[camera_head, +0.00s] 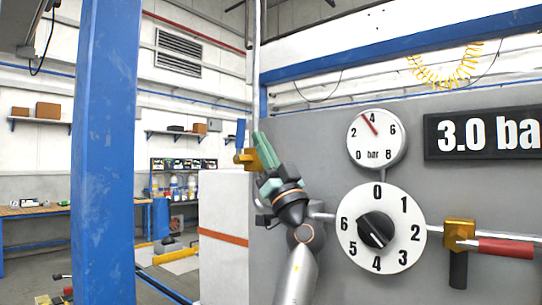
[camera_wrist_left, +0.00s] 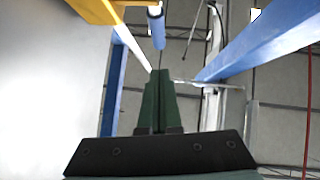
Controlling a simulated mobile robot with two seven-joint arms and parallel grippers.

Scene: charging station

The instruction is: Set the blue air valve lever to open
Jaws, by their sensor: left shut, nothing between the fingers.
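The blue air valve lever (camera_head: 240,134) points straight up in the head view, above its brass valve body (camera_head: 246,159), at the left edge of the grey panel. In the left wrist view the blue lever (camera_wrist_left: 156,27) hangs near the top centre, with the yellow-brass body (camera_wrist_left: 95,9) at upper left. My left gripper (camera_head: 262,148) has green fingers, shut and empty, and appears just right of the lever in the head view. Its closed fingertips (camera_wrist_left: 160,73) lie below the lever in the wrist view. Whether they touch it I cannot tell. My right gripper is out of view.
The grey panel (camera_head: 302,143) carries a pressure gauge (camera_head: 377,152), a numbered dial (camera_head: 358,204) and a "3.0 ba" display (camera_head: 485,134). A second brass valve (camera_head: 459,233) has a red lever (camera_head: 505,248) lying nearly level. A blue post (camera_head: 104,150) stands at left.

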